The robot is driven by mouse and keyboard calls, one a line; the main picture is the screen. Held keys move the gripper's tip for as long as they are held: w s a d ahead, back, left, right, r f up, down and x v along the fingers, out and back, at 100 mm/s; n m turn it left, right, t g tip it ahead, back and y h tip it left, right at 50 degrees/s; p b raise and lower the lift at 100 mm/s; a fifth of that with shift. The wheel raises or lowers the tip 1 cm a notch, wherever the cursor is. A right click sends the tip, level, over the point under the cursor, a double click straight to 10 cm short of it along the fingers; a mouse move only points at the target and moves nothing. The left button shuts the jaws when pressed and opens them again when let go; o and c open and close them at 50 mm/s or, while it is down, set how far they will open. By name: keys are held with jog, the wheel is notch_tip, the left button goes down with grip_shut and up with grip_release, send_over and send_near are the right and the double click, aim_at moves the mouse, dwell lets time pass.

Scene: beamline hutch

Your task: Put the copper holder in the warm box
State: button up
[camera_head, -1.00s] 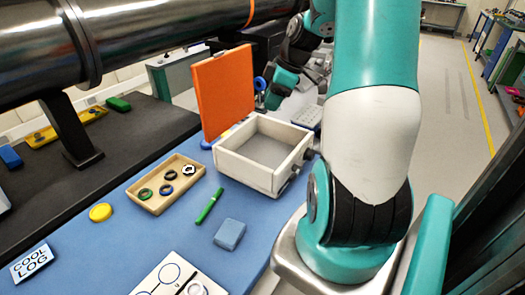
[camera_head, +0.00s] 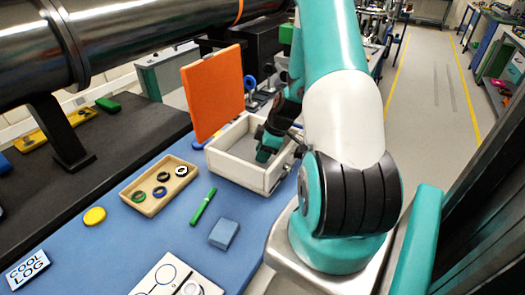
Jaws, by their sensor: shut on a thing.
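The warm box is likely the white open-topped box (camera_head: 237,171) with the raised orange lid (camera_head: 213,92), standing on the blue table. My gripper (camera_head: 264,155) points down into this box near its right side. The fingertips and whatever they hold are hidden behind the gripper body and the box wall. I cannot make out the copper holder anywhere in view.
A wooden tray (camera_head: 135,204) with several small rings is left of the box. A green pen (camera_head: 203,207), a blue block (camera_head: 224,233), a yellow disc (camera_head: 94,216) and a COOL LOG sign (camera_head: 28,269) lie on the table. A dark pipe (camera_head: 110,40) runs above.

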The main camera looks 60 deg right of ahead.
jog(key=shift+f, duration=0.1)
jog(key=shift+f+b, duration=0.15)
jog(key=shift+b, duration=0.15)
jog(key=o, duration=0.9)
jog(key=shift+o, duration=0.2)
jog(key=shift+r, duration=0.2)
